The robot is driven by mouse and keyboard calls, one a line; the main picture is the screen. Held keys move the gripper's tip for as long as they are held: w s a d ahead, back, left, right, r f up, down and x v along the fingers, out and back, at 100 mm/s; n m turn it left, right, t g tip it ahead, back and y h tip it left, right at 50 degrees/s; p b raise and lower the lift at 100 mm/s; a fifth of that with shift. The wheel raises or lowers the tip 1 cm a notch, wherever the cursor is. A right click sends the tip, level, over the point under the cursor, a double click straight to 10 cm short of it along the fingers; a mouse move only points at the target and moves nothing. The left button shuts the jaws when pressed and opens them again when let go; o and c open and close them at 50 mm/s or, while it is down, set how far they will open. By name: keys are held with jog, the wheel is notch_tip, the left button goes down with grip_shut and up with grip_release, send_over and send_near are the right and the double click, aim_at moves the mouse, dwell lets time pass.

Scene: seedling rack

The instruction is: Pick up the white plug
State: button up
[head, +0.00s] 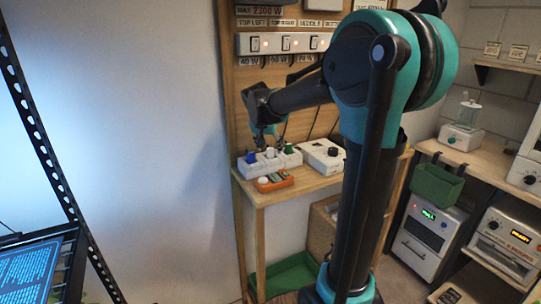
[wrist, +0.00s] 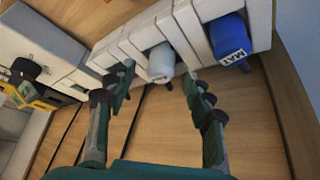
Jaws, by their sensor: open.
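The white plug (wrist: 161,63) sits in a white power strip (wrist: 136,40). It lies between the fingertips of my gripper (wrist: 157,78), which is open, with one finger on each side of it. Whether the fingers touch the plug I cannot tell. A blue plug (wrist: 229,38) marked MAT sits in the strip to the right. In the head view my gripper (head: 268,138) points down just above the strip (head: 252,168), where the white plug (head: 270,153) is small.
An orange device (head: 275,182) lies in front of the strip on the wooden bench (head: 312,184). A white box with a black knob (head: 322,153) stands right of the strip. A switch panel (head: 284,43) is on the board above. A green tray (head: 290,277) lies below.

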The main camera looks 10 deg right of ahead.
jog(key=shift+w+d+f, duration=0.1)
jog(key=shift+w+f, duration=0.1)
jog(key=shift+f, duration=0.2)
grip_shut()
jog(key=shift+r, duration=0.15)
